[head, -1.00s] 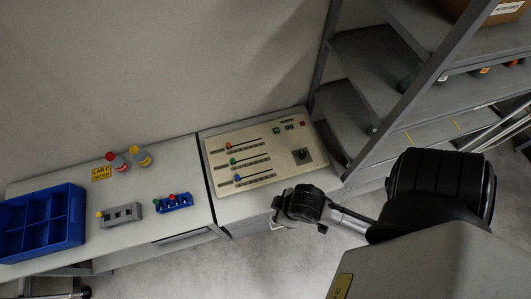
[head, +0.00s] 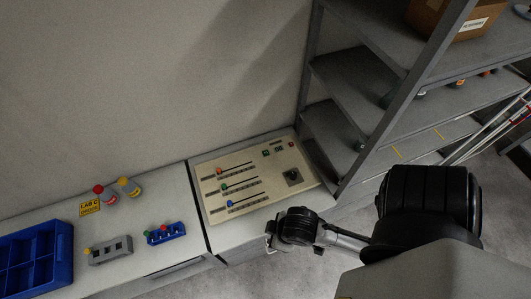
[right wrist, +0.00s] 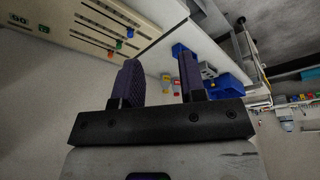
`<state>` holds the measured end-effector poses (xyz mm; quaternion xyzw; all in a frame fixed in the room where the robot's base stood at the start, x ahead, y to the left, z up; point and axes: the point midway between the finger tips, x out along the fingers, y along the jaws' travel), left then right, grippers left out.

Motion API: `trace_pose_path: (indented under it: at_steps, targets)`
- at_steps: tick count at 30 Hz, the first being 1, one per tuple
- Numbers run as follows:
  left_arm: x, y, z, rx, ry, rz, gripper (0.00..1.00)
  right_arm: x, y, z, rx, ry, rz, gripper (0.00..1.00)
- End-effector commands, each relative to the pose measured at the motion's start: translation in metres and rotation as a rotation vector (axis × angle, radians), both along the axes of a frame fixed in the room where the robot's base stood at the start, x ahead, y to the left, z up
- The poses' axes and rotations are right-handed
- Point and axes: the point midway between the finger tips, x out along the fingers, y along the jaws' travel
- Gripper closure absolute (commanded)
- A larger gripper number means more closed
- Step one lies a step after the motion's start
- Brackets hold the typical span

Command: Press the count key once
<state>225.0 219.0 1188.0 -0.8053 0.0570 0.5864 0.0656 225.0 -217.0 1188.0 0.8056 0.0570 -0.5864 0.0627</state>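A beige control panel (head: 245,188) lies on the bench, with three slider rows in its left part. In the right wrist view the panel (right wrist: 90,22) shows at upper left. My right gripper (right wrist: 162,78) is open and empty, its two fingers apart and clear of the panel. In the head view my right wrist is just in front of the panel. My left gripper is not in view.
A black square with a knob (head: 292,177) sits on the panel's right. Grey shelving (head: 350,90) stands to the right. Left of the panel are a blue crate (head: 66,255), a grey block (head: 110,252), a blue rack (head: 166,236) and red- and yellow-capped bottles (head: 128,187).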

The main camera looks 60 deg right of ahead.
Motion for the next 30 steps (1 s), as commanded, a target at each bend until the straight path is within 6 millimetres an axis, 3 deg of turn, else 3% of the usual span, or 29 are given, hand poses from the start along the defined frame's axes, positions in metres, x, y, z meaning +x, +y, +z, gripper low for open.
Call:
trace_pose_path:
  at_steps: [12, 30]
  targets:
    - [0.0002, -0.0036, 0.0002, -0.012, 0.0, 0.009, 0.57, 0.0001, 0.0002, 0.0, 0.0, 0.0, -0.001, 1.0]
    - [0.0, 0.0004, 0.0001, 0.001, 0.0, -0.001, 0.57, 0.0001, 0.0002, 0.0, 0.001, 0.0, -0.001, 1.0]
